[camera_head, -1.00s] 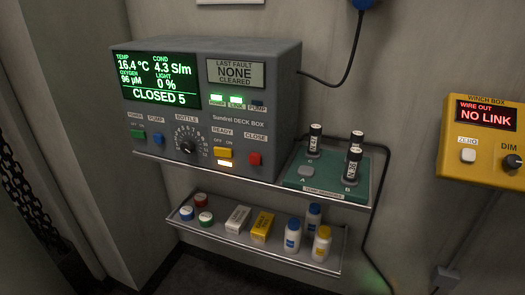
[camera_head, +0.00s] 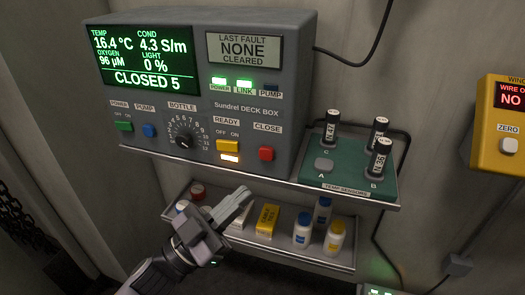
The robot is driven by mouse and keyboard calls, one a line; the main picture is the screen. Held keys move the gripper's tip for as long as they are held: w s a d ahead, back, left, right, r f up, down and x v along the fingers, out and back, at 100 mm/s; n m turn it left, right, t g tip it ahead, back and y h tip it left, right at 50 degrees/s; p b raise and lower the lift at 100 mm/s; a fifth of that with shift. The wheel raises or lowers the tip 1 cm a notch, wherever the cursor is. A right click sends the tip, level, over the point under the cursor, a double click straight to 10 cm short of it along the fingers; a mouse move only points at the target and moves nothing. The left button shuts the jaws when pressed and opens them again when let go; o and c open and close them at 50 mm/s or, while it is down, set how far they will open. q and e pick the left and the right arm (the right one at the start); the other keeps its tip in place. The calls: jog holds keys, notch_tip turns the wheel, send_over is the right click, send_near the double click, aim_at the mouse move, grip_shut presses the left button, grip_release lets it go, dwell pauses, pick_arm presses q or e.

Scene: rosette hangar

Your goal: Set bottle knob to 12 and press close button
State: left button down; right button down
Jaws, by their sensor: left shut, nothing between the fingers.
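The grey Sundrel deck box (camera_head: 255,107) stands on the upper shelf. Its black bottle knob (camera_head: 185,139) sits in a numbered dial under the BOTTLE label; its exact setting is too small to read. The red close button (camera_head: 266,153) is at the lower right under the CLOSE label. The screen (camera_head: 142,60) reads CLOSED 5. My left gripper (camera_head: 244,195) comes in from below, its fingers shut and empty, in front of the lower shelf. It is below the knob and the close button, touching neither. My right gripper is not in view.
A yellow button (camera_head: 228,146) is between knob and close button. The lower shelf (camera_head: 300,255) carries bottles and small boxes, partly hidden by my gripper. A yellow winch box (camera_head: 493,130) is on the wall.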

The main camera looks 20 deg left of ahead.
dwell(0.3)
pick_arm(q)
jog(key=b, duration=0.2)
send_near(271, 151)
jog(key=w+d+r, duration=0.1)
jog(key=d+r, duration=0.2)
jog(key=shift+w+d+f, duration=0.1)
jog(key=shift+w+d, duration=0.05)
jog(key=shift+w, duration=0.6)
jog(key=shift+w, duration=0.1)
dwell(1.3)
jog(key=shift+w, duration=0.3)
jog(key=shift+w, duration=0.45)
dwell(0.6)
jog(key=shift+s, duration=0.15)
jog(key=shift+s+p, duration=0.4)
jog(key=shift+s, duration=0.35)
